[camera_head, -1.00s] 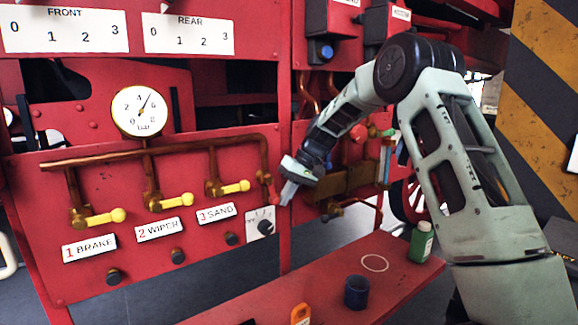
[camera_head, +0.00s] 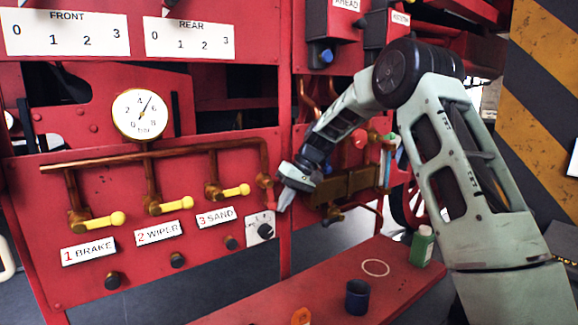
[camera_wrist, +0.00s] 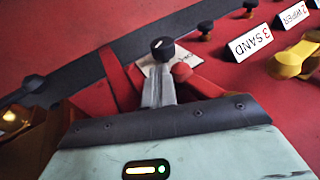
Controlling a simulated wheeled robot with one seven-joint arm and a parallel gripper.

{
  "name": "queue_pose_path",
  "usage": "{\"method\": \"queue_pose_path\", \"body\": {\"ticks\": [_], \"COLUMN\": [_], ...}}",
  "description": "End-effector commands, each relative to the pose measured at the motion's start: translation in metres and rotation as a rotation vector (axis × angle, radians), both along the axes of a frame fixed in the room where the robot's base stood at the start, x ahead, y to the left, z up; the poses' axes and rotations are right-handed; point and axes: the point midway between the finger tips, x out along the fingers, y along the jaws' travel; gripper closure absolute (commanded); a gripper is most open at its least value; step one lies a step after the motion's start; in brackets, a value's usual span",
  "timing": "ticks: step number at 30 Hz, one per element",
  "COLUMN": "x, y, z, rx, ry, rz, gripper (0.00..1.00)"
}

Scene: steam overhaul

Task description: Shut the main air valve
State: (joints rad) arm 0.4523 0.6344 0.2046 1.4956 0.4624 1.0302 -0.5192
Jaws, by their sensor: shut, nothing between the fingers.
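A copper pipe (camera_head: 160,150) runs along the red panel and turns down at its right end to a small red valve part (camera_head: 265,181), probably the main air valve; I see no label on it. In the wrist view a red knob-like end (camera_wrist: 181,71) shows just right of the fingers. My gripper (camera_head: 282,204) is shut and empty, pointing down close to the right of that red part. The wrist view shows the fingers (camera_wrist: 160,92) together; I cannot tell whether they touch it. Part of the valve is hidden by the gripper.
A black knob on a white dial plate (camera_head: 265,231) sits just below. Yellow levers for brake (camera_head: 100,221), wiper (camera_head: 172,206) and sand (camera_head: 232,191) are to the left, under a gauge (camera_head: 139,114).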

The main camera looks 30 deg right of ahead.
Motion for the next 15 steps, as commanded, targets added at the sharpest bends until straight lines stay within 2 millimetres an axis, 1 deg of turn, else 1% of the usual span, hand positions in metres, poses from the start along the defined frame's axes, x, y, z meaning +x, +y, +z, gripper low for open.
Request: {"method": "queue_pose_path", "body": {"ticks": [11, 15], "x": [0.0, 0.0006], "y": [0.0, -0.0002], "z": [0.0005, 0.007], "rx": [0.0, 0.0], "ry": [0.0, -0.003], "rz": [0.0, 0.001], "gripper": [1.0, 1.0]}}
